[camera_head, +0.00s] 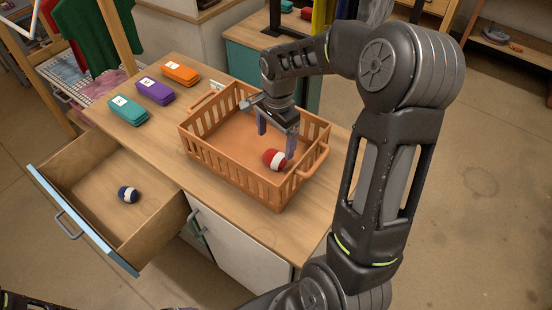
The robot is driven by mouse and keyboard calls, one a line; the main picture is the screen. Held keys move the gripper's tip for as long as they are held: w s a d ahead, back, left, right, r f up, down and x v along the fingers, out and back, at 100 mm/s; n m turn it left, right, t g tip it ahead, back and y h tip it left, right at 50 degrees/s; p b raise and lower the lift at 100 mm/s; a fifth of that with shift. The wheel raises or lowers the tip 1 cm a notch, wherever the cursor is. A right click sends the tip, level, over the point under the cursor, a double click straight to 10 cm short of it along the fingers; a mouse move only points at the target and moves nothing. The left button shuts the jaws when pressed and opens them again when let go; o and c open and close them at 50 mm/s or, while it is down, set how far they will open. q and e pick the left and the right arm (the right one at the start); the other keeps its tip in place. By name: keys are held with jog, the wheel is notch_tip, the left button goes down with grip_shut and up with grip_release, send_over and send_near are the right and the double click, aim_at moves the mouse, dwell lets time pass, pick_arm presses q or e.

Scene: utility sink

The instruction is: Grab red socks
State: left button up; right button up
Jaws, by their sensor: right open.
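The red socks (274,159) are a rolled red ball with a white band. They are in the orange basket (237,186) on the wooden counter, in its right part. My right gripper (276,143) reaches down into the basket from above. Its jaws are open, with one finger beside the socks on the right and the other farther to the left. I cannot tell whether a finger touches the socks. My left gripper is not in view.
Teal (127,111), purple (154,91) and orange (180,74) cases lie on the counter left of the basket. The counter's front strip (245,222) is clear.

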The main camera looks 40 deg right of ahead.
aim_at(275, 154)
jog(key=shift+f, duration=0.8)
jog(key=shift+f+p, duration=0.35)
jog(key=shift+f, duration=0.15)
notch_tip(275, 154, down, 4)
jog(key=shift+r+p, duration=0.2)
jog(key=shift+p, duration=0.3)
jog(key=shift+f, duration=0.3)
